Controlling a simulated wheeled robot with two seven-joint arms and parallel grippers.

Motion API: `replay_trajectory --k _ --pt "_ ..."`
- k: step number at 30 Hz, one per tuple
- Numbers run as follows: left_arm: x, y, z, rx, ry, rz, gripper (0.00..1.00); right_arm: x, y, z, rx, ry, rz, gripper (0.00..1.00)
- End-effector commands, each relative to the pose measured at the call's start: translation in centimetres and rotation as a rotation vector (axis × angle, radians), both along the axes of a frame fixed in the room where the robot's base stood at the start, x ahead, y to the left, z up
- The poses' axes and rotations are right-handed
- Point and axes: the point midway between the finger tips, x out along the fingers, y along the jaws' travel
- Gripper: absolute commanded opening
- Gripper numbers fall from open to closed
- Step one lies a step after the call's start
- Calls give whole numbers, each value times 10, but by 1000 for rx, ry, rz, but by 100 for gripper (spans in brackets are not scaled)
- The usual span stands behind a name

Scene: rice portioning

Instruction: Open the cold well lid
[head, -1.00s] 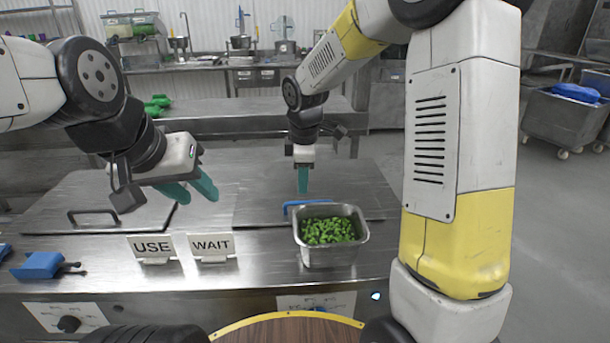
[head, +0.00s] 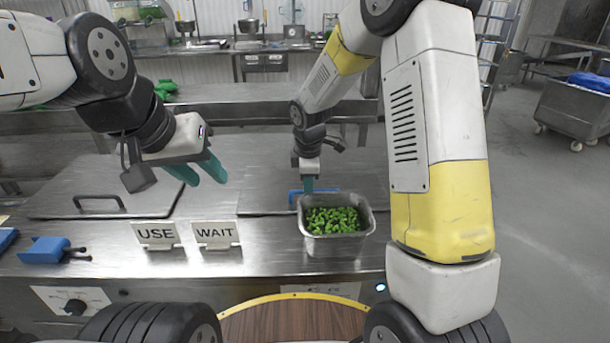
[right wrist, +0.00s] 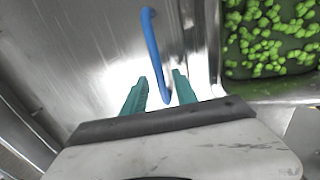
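The steel lid with a blue handle (head: 296,199) lies flat and closed on the counter in the head view. My right gripper (head: 308,186) points down at this handle. In the right wrist view the blue handle (right wrist: 153,55) runs between the two teal fingers of my right gripper (right wrist: 160,88), which are open with a gap on each side. Whether the fingertips are down to handle height is hard to tell. My left gripper (head: 207,172) is open and empty, held above the counter near the left lid.
A steel pan (head: 337,243) of green pieces stands close in front of the blue handle. A left lid (head: 140,190) has a black handle. USE (head: 157,235) and WAIT (head: 216,235) signs and a blue tool (head: 45,250) stand along the front of the counter.

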Motion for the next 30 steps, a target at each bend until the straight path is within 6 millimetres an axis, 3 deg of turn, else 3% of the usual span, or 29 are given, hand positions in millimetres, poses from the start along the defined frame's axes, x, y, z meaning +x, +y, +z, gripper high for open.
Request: replay_trajectory --k 2,8,30 --pt "0 0 0 0 0 0 36 0 0 0 0 0 0 34" --pt "0 0 0 0 0 0 36 0 0 0 0 0 -1 0" --pt "0 0 0 0 0 0 36 0 0 1 1 -1 -1 0"
